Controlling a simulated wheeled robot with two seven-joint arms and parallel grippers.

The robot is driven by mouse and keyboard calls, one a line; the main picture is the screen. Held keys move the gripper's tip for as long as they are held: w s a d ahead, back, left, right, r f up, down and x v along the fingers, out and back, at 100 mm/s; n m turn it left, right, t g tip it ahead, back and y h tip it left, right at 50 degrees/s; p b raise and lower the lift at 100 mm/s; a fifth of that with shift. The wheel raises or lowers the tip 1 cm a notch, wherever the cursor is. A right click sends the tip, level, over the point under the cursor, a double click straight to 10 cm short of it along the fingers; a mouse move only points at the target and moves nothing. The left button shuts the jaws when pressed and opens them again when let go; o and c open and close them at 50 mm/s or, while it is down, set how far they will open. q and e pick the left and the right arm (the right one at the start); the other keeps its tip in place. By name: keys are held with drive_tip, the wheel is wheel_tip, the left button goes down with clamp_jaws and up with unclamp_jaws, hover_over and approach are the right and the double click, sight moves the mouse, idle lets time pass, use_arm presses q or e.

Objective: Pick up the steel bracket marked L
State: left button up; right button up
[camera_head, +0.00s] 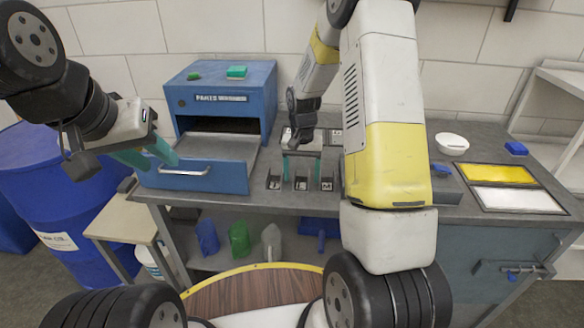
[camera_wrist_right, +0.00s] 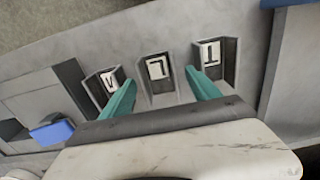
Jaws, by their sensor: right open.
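Three dark steel brackets with white letter labels stand in a row on the grey bench. In the right wrist view the middle bracket (camera_wrist_right: 158,73) has a label that reads as an upside-down L. The left bracket (camera_wrist_right: 104,85) and the right bracket (camera_wrist_right: 213,60) carry other letters. My left gripper (camera_head: 160,162) is open by the drawer front.
A blue parts cabinet (camera_head: 222,82) has its drawer (camera_head: 205,177) pulled out left of the brackets. Other labelled pieces lie behind my right gripper. A white bowl (camera_head: 452,143), a yellow tray (camera_head: 495,174) and a white tray (camera_head: 515,200) are at the right.

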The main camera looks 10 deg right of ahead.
drive_tip(key=shift+f, duration=0.35)
drive_tip(key=shift+r, duration=0.1)
clamp_jaws()
